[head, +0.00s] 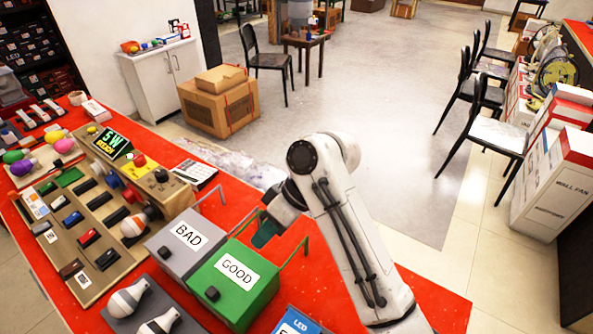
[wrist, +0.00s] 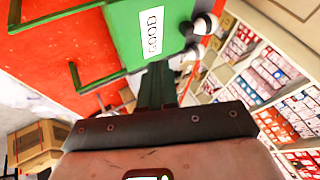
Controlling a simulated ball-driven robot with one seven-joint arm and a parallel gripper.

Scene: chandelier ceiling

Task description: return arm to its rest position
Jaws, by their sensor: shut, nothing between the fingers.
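My white and black arm reaches up and bends over the red table (head: 440,300) in the head view. My gripper (head: 264,236) is behind and beside the green GOOD box (head: 232,280), near its thin green handle. In the wrist view, my gripper's dark green fingers (wrist: 157,84) are together and empty. I cannot tell whether the fingers touch the box.
The grey BAD box (head: 183,248) stands left of the green one. Cardboard boxes (head: 218,100) stand on the floor behind the table. Black chairs (head: 497,135) stand at right; the floor between is open.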

